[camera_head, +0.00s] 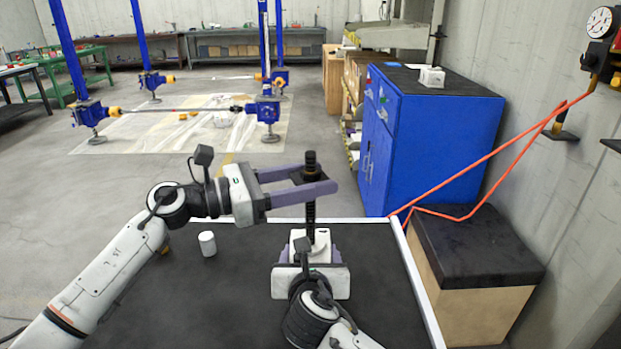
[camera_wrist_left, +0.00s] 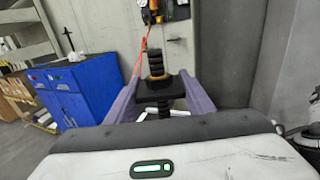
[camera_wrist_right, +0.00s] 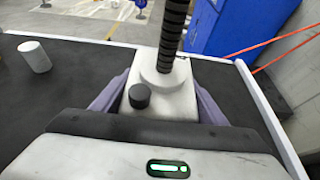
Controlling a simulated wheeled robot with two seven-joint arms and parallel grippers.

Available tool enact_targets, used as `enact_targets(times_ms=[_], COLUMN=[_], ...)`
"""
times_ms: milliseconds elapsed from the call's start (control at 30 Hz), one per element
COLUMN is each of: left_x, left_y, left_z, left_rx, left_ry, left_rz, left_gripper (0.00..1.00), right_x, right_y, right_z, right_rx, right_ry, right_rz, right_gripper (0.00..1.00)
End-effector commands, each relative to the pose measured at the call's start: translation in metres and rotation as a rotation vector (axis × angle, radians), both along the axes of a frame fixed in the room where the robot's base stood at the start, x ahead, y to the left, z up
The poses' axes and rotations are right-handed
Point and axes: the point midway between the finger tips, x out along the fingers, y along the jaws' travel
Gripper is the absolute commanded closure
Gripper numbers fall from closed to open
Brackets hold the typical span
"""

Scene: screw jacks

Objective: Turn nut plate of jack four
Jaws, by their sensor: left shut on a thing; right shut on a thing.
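A small screw jack stands upright on the black table, with a white body (camera_wrist_right: 163,92) and a black threaded spindle (camera_head: 310,210). Near the top of the spindle is the black nut plate (camera_wrist_left: 160,88). My left gripper (camera_head: 328,186) comes in from the left and is shut on the nut plate, one purple finger on each side. My right gripper (camera_head: 310,255) is low at the front and is shut on the jack's white body, with a finger on each side in the right wrist view. The label of the jack does not show.
A white cylinder (camera_head: 207,243) stands on the black table (camera_head: 220,300) to the left of the jack. The table has a raised white edge (camera_head: 411,275). A blue cabinet (camera_head: 430,140) and a black-topped box (camera_head: 470,260) stand to the right. Large blue screw jacks (camera_head: 268,112) stand farther back.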

Motion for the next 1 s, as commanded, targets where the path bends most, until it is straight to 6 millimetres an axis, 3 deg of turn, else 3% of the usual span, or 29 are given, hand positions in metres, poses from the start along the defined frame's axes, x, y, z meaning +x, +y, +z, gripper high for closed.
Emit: enact_targets(times_ms=[300, 633, 667, 767, 1000], left_x=[0.0020, 0.0016, 0.0017, 0.0015, 0.0006], left_y=[0.0022, 0.0027, 0.0027, 0.0025, 0.0016], left_z=[-0.0002, 0.0004, 0.0005, 0.0006, 0.0007], left_rx=[-0.003, -0.006, -0.006, -0.005, -0.005], left_ry=[-0.002, -0.003, -0.003, -0.003, -0.003], left_rz=[-0.143, -0.151, -0.151, -0.152, -0.155], left_gripper=[0.74, 0.74, 0.48, 0.33, 0.33], right_x=[-0.0001, -0.0001, -0.0001, -0.0001, 0.0001], right_y=[0.0025, 0.0024, 0.0024, 0.0023, 0.0022], right_z=[0.0042, 0.0042, 0.0043, 0.0043, 0.0041], right_rx=[0.003, 0.004, 0.004, 0.004, 0.004], right_ry=[-0.008, -0.008, -0.008, -0.008, -0.007], right_rz=[0.005, 0.004, 0.004, 0.004, 0.004], right_gripper=[0.96, 0.96, 0.96, 0.96, 0.96])
